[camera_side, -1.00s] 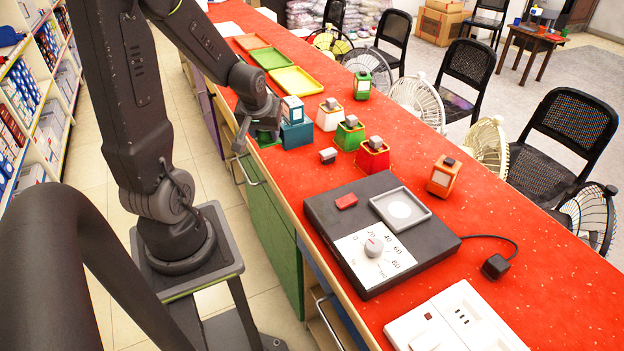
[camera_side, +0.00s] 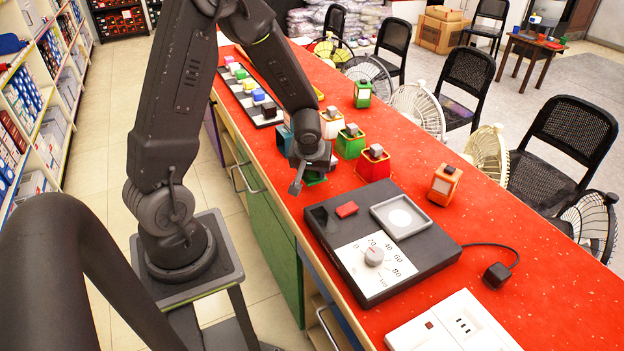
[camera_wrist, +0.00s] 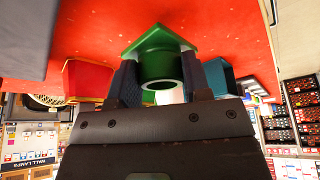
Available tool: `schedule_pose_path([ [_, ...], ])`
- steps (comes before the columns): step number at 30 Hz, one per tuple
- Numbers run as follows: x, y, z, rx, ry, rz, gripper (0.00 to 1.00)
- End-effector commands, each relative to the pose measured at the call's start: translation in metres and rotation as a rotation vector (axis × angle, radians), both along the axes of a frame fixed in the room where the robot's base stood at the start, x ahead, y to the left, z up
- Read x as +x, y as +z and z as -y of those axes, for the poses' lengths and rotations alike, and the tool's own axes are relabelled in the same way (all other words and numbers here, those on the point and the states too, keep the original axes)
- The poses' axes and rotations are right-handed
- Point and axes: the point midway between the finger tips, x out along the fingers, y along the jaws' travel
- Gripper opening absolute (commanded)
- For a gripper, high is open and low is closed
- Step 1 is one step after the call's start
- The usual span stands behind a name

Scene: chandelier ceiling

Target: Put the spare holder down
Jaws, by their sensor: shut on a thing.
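My gripper (camera_side: 310,180) is shut on a green holder, which is mostly hidden behind the fingers in the side view. In the wrist view the green holder (camera_wrist: 158,55) shows between my two fingers (camera_wrist: 165,80), a square flange with a round tube. It hangs over the red counter (camera_side: 540,270), left of the red holder and just beyond the dark dial box. I cannot tell whether it touches the counter.
A red holder (camera_side: 373,165), a green holder (camera_side: 350,145), a white holder (camera_side: 332,124) and a teal holder (camera_side: 283,140) stand close behind. An orange holder (camera_side: 444,186) stands to the right.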

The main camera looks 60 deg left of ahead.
Motion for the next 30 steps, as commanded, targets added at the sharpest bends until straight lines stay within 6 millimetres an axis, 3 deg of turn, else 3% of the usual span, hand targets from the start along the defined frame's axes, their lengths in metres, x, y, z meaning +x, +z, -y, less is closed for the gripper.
schedule_pose_path([
  [8,0.0,-0.032,0.0,-0.001,-0.002,-0.003,0.21],
  [21,0.0,-0.038,0.0,-0.001,-0.001,-0.001,0.21],
  [22,-0.001,-0.039,0.0,-0.001,-0.001,-0.001,0.45],
  [30,-0.001,-0.038,0.0,-0.002,0.0,-0.001,0.7],
])
